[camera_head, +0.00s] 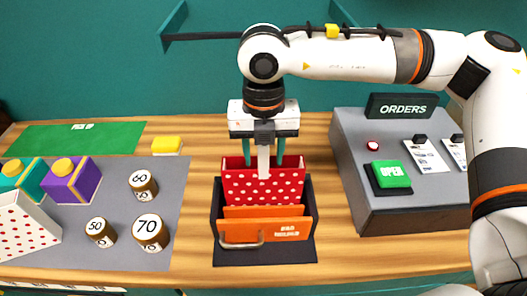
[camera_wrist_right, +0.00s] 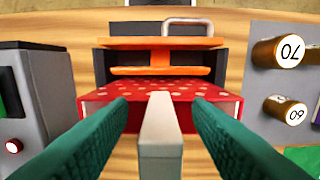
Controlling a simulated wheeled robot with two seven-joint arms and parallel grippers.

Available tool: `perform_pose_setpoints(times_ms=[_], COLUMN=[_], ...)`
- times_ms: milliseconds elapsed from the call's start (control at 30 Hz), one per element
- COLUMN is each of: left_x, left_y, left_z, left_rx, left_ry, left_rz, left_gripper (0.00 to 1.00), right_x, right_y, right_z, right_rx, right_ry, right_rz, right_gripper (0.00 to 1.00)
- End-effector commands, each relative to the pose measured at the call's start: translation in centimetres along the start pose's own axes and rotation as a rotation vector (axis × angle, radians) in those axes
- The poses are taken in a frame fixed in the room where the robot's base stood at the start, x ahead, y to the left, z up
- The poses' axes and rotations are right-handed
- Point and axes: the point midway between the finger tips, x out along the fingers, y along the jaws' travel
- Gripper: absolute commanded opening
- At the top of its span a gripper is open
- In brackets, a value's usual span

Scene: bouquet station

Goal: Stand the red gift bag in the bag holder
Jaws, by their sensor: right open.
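The red gift bag (camera_head: 240,186) with white dots stands upright at the rear of the bag holder (camera_head: 312,226), behind its orange panels. Its lower part is hidden, so I cannot tell how deep it sits. The holder is dark with an orange front labelled panel and a metal handle. My right gripper (camera_head: 264,152) is open, pointing down just above the bag, with green fingers apart. In the right wrist view the fingers (camera_wrist_right: 160,115) flank a pale bar, with the bag (camera_wrist_right: 215,97) beneath and the holder (camera_wrist_right: 165,57) beyond. My left gripper is out of view.
A grey console (camera_head: 400,208) with a green OPEN button stands right of the holder. Left, a grey mat (camera_head: 172,185) bears several numbered weights, coloured boxes and a dotted white box (camera_head: 22,228). A yellow block (camera_head: 167,145) and green mat (camera_head: 75,138) lie behind.

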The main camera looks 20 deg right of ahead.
Motion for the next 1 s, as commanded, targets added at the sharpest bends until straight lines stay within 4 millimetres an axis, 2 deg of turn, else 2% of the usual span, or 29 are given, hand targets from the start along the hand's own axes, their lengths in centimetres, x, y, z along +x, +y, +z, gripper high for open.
perform_pose_setpoints(times_ms=[167, 400, 533, 700, 1000], left_x=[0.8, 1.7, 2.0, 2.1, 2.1], left_y=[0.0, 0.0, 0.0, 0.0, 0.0], left_z=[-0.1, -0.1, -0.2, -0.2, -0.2], left_rx=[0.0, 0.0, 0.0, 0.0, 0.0], left_ry=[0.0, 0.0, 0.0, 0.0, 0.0], left_rz=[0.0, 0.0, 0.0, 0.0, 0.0], left_gripper=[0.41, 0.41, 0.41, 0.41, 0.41], right_x=[-2.6, -7.8, -9.9, -11.4, -11.7], right_y=[-0.1, -0.1, -0.1, 0.0, 0.0], right_z=[0.0, -0.1, 0.0, 0.0, 0.0], right_rx=[-0.001, 0.0, 0.0, 0.0, -0.001], right_ry=[0.005, 0.004, 0.003, 0.001, 0.0], right_rz=[-0.005, -0.005, -0.003, -0.002, -0.002], right_gripper=[0.45, 0.45, 0.45, 0.45, 0.45])
